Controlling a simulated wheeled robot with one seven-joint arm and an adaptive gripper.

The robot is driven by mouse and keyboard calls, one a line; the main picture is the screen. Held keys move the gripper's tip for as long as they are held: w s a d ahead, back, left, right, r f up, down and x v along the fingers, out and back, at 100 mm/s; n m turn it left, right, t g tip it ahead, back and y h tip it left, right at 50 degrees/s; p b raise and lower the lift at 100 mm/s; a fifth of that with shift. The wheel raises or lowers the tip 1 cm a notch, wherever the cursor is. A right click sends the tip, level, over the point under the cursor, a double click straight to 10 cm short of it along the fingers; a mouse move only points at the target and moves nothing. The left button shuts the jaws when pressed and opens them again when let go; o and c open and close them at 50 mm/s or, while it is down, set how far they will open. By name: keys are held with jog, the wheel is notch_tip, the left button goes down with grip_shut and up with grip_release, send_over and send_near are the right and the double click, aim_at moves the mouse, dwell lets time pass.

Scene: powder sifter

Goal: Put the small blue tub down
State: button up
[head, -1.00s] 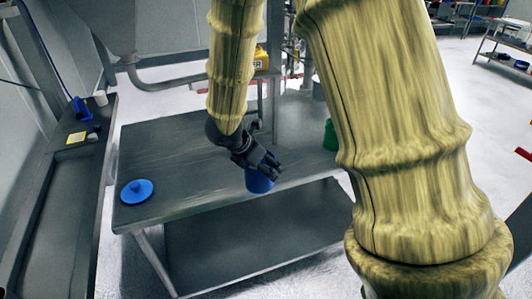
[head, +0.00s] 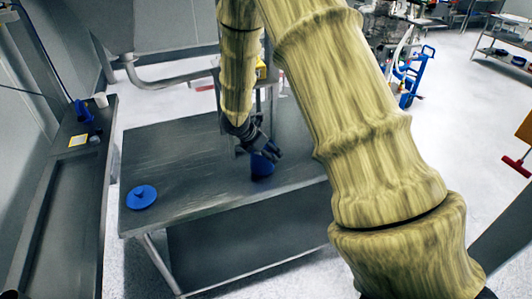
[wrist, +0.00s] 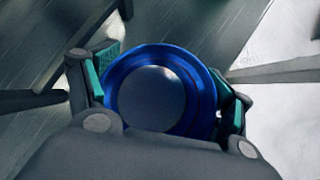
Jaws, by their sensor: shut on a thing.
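The small blue tub (head: 262,166) is in my gripper (head: 266,150), over the right part of the grey metal table (head: 180,150). In the wrist view the tub (wrist: 150,98) is seen from above, with its round opening between the two fingers of my gripper (wrist: 165,92). The fingers are shut on its sides. The tub looks upright, at or just above the table top; I cannot tell whether its base touches. A blue lid with a knob (head: 141,196) lies on the table's left end.
The middle of the table between lid and tub is clear. My arm hides the table's right part.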

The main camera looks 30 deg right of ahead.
jog(key=shift+f+p, duration=0.35)
jog(key=shift+f, duration=0.65)
jog(key=o, duration=1.5)
jog(key=shift+b+v, duration=1.55)
jog(key=shift+v, duration=4.45)
jog(key=shift+a, duration=0.1)
